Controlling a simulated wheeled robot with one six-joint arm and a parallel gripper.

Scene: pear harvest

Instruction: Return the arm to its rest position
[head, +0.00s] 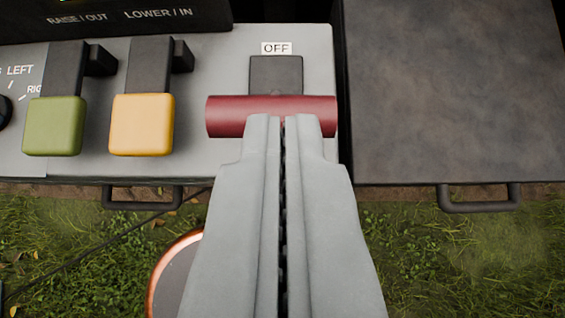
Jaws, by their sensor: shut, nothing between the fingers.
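My gripper (283,122) is shut and empty, its two grey fingers side by side and pointing up the picture. The fingertips overlap the lower edge of a red crossbar handle (228,116) on the control panel. I cannot tell whether they touch it. The handle sits on a dark block (276,74), below a white label (276,48) reading OFF. Part of the handle's middle is hidden behind the fingertips. The rest of my arm is not in view.
A green-knobbed lever (54,126) and a yellow-knobbed lever (142,125) stand left on the grey panel (215,70). A dark flat surface (455,90) lies right. Grass (420,260), a thin cable and an orange-rimmed round thing (172,275) are below.

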